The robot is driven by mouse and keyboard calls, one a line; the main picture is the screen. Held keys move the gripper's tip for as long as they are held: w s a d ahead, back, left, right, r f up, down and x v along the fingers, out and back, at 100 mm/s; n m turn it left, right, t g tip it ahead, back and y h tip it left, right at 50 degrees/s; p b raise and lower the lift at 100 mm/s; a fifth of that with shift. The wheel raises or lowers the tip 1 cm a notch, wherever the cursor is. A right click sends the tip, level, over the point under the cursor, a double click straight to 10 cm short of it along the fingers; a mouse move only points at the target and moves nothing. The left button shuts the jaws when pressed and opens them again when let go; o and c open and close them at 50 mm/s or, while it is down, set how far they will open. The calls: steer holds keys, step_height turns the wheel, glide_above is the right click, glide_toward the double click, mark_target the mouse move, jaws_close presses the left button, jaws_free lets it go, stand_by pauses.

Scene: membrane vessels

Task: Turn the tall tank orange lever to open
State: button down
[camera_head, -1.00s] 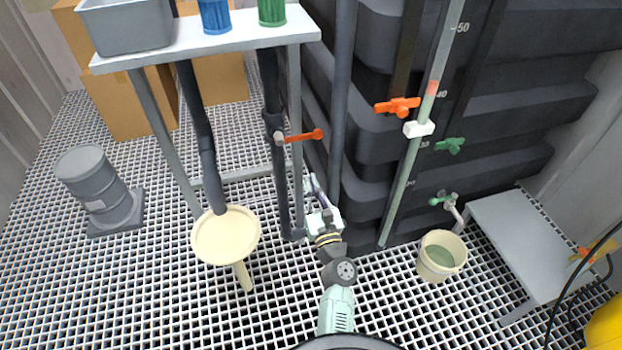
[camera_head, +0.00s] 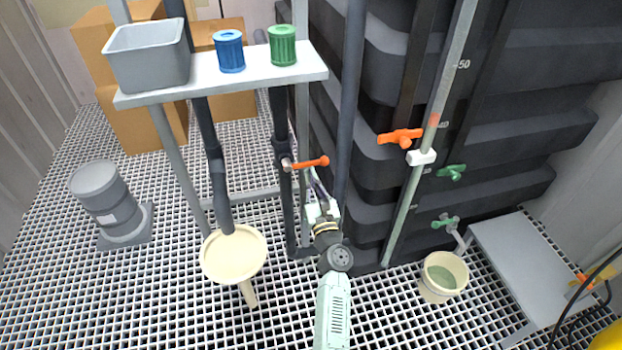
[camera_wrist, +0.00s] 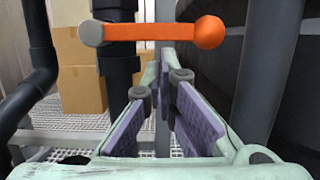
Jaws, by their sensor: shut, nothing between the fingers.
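An orange lever (camera_head: 311,163) with a ball end sits on a dark vertical pipe beside the tall dark tank (camera_head: 480,85). It points to the right, across the pipe. In the wrist view the same lever (camera_wrist: 150,33) lies level across the top, its grey hub left and its ball end right. A second orange lever (camera_head: 401,137) is on the tank's front, roughly level. My gripper (camera_head: 314,182) is just below the pipe lever in the head view. In the wrist view its purple-padded fingers (camera_wrist: 164,80) are shut and empty, pointing below the lever, apparently apart from it.
A shelf (camera_head: 215,78) above holds a grey bin (camera_head: 150,58), a blue cup (camera_head: 229,52) and a green cup (camera_head: 282,46). A beige funnel (camera_head: 233,255) stands left of my arm, a bucket (camera_head: 443,277) right. Green levers (camera_head: 452,172) are on the tank.

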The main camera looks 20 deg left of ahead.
mark_target(315, 162)
steer(key=shift+w+d+r+n+y, duration=0.15)
steer(key=shift+r+n, duration=0.15)
steer(key=shift+n, duration=0.3)
steer(key=shift+w+d+r+n+y, duration=0.15)
steer(key=shift+r+n, duration=0.15)
steer(key=shift+n, duration=0.3)
steer(key=shift+d+r+n+g+y, duration=0.15)
steer(key=shift+r+n+g+y, duration=0.2)
steer(key=shift+n, duration=0.55)
steer(key=shift+d+r+n+g+y, duration=0.15)
steer(key=shift+r+n+g, duration=0.3)
steer(key=shift+n, duration=0.45)
step_height(315, 162, up, 3)
steer(key=n+g, duration=0.1)
steer(key=n, duration=0.4)
steer(key=shift+a+n+y+p, duration=0.1)
steer(key=shift+n+y+p, duration=0.2)
steer(key=shift+p, duration=0.05)
steer(key=shift+s+a+r+n+g+p, duration=0.4)
steer(key=shift+r+n, duration=0.3)
steer(key=shift+n, duration=0.85)
steer(key=shift+s+a+r+n+g+p, duration=0.2)
steer(key=shift+a+r+n+g, duration=0.45)
steer(key=shift+n, duration=0.95)
steer(key=shift+s+a+r+n+g+p, duration=0.25)
steer(key=shift+r+n, duration=0.55)
steer(key=shift+n, duration=0.75)
steer(key=shift+w+d, duration=0.1)
